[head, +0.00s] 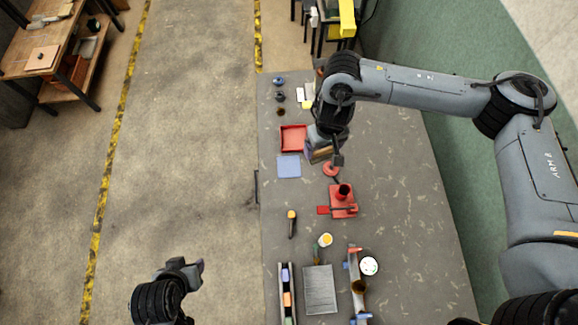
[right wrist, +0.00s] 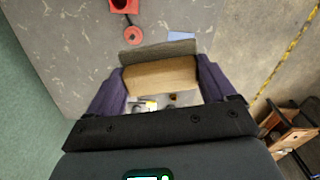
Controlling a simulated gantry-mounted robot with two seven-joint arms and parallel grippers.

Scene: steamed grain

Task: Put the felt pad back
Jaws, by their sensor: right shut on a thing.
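My right gripper (head: 322,147) is above the far part of the grey table. In the right wrist view its purple fingers (right wrist: 161,88) are shut on a tan block with a grey-brown layer (right wrist: 158,52) along its far side. In the head view the block is mostly hidden by the gripper. I cannot tell whether that layer is felt. A flat blue square pad (head: 289,167) lies on the table beside the gripper, below a red tray (head: 293,138).
A red stand with a dark round opening (head: 343,200) and a red ring (head: 331,170) are near the gripper. A grey panel (head: 320,289), a long rack (head: 287,293) and a white round dish (head: 369,266) fill the near end. Bare table lies to the right.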

